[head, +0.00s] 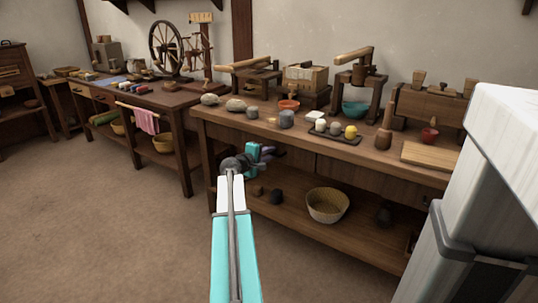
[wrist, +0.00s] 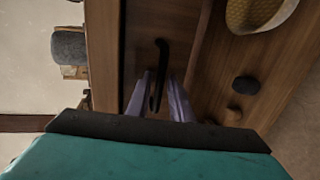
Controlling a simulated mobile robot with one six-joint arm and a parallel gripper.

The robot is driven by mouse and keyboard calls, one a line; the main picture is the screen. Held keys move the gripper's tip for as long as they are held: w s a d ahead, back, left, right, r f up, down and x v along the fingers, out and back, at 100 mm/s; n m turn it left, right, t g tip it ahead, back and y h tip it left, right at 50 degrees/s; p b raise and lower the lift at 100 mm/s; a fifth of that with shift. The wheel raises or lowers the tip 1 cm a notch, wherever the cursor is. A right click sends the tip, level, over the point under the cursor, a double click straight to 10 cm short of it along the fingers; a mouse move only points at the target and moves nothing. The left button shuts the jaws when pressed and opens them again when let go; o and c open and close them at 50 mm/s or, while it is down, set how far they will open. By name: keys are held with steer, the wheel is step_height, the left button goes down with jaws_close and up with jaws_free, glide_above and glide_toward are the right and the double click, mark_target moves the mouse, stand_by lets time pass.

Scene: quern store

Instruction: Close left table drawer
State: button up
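The workbench (head: 215,118) on the right has wooden drawer fronts under its top. My gripper (head: 272,153) is at its left drawer, partly covering the front. In the wrist view the brown drawer front (wrist: 138,40) fills the middle and carries a dark bar handle (wrist: 161,60). My two pale fingers (wrist: 164,98) stand apart, and the handle's lower end lies between them, nearer the left finger. I cannot tell if they touch it. How far the drawer stands out is hard to tell.
Stones, bowls and a tray of cups (head: 333,130) stand on the bench top. A woven basket (head: 327,205) and dark stones (head: 276,196) are on the lower shelf. A white block-like body (head: 500,170) fills the right edge. Floor (head: 110,220) is clear at left.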

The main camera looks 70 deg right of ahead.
steer(key=shift+r, duration=0.3)
steer(key=shift+a, duration=0.2)
steer(key=p+v, duration=0.3)
steer(key=v, duration=1)
steer(key=shift+a+f, duration=0.2)
steer(key=shift+f, duration=0.05)
